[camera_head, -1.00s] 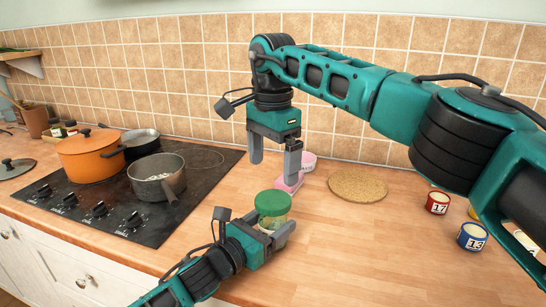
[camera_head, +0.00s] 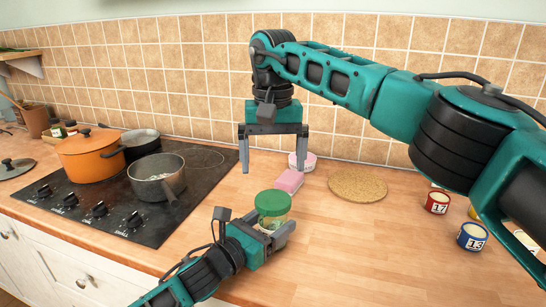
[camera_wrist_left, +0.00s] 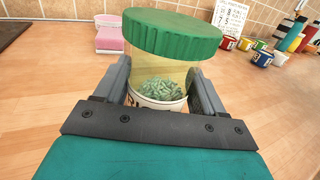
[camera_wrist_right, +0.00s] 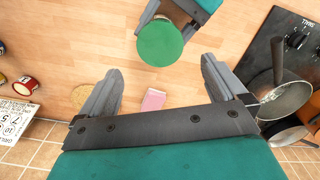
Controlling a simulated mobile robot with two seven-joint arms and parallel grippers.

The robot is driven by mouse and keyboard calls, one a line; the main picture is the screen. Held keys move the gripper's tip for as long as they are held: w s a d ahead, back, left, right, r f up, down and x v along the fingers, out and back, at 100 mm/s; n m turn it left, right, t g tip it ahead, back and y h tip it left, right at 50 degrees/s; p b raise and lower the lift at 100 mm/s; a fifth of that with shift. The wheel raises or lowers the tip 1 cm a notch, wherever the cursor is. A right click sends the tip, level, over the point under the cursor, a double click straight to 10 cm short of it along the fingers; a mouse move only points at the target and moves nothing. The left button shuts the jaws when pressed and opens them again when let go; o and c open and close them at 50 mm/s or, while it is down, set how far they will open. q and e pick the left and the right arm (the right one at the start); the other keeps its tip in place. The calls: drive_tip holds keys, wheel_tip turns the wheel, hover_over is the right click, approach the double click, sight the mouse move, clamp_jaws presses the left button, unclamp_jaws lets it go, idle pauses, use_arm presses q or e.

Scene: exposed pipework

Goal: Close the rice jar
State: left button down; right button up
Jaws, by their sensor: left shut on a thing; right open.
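My left gripper (camera_head: 272,236) is shut around the jar body (camera_wrist_left: 160,75), just above the counter. My right gripper (camera_head: 272,168) is open and empty, pointing down, above and behind the jar. In the right wrist view the lid (camera_wrist_right: 160,43) shows beyond its fingertips, not between them.
A pink sponge (camera_head: 288,181) and a pink-white container (camera_head: 302,161) stand behind the jar. A cork mat (camera_head: 358,185) lies to the right, with numbered tins (camera_head: 472,237) farther right. The hob with an orange pot (camera_head: 90,157) and a saucepan (camera_head: 157,178) is at left.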

sight(273, 199)
drive_tip(key=shift+f, duration=0.1)
drive_tip(key=shift+f, duration=3.95)
drive_tip(key=shift+c, duration=0.3)
